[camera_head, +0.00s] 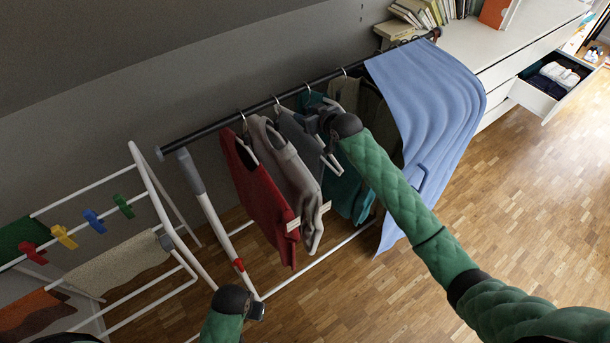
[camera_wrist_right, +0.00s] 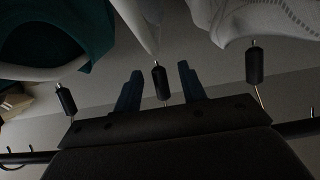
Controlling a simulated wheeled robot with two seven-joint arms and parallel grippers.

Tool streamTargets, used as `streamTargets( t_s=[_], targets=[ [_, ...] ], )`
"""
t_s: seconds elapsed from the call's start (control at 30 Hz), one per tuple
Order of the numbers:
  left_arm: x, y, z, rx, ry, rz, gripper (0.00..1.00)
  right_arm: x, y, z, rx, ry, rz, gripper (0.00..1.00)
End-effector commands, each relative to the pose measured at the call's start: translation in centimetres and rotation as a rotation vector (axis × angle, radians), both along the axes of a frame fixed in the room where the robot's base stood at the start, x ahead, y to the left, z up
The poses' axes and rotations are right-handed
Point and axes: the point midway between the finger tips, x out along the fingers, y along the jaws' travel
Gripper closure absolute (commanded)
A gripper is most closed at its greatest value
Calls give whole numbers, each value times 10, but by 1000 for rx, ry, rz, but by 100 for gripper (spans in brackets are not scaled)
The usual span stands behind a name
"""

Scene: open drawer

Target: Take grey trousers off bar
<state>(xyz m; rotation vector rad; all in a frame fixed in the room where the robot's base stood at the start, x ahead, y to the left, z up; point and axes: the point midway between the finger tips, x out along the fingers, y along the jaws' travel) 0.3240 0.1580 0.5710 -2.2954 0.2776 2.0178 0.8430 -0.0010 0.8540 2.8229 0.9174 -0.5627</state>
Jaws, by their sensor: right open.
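A dark grey garment (camera_head: 294,130), which looks like the grey trousers, hangs on the bar (camera_head: 262,105) between a light grey top and a teal garment. My right gripper (camera_head: 314,122) is at this hanger, just below the bar. In the right wrist view my right gripper (camera_wrist_right: 158,88) is open, with its two fingers apart. A hanger's black neck piece (camera_wrist_right: 158,80) shows between them, and a white hanger (camera_wrist_right: 135,22) runs above. My left gripper (camera_head: 257,311) is low at the bottom of the head view; its jaws cannot be made out.
A red top (camera_head: 262,185) and the light grey top (camera_head: 288,155) hang left; the teal garment (camera_head: 345,190) hangs right. A blue cloth (camera_head: 435,95) drapes over the bar's right end. A drying rack (camera_head: 148,175) with pegs stands left. An open drawer (camera_head: 540,98) is far right.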

Motion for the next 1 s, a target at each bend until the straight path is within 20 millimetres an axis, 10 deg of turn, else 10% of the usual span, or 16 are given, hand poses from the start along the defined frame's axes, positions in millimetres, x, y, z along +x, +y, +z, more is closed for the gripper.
streamTargets(
  t_s=[0.13,0.33,1.0],
  targets=[
    [0,0,0,0,0,0,59,0,0,0,0,0,0,63],
    [0,0,0,0,0,0,59,0,0,0,0,0,0,100],
    [0,0,1,0,-1,0,59,0,0,0,0,0,0,100]
  ],
)
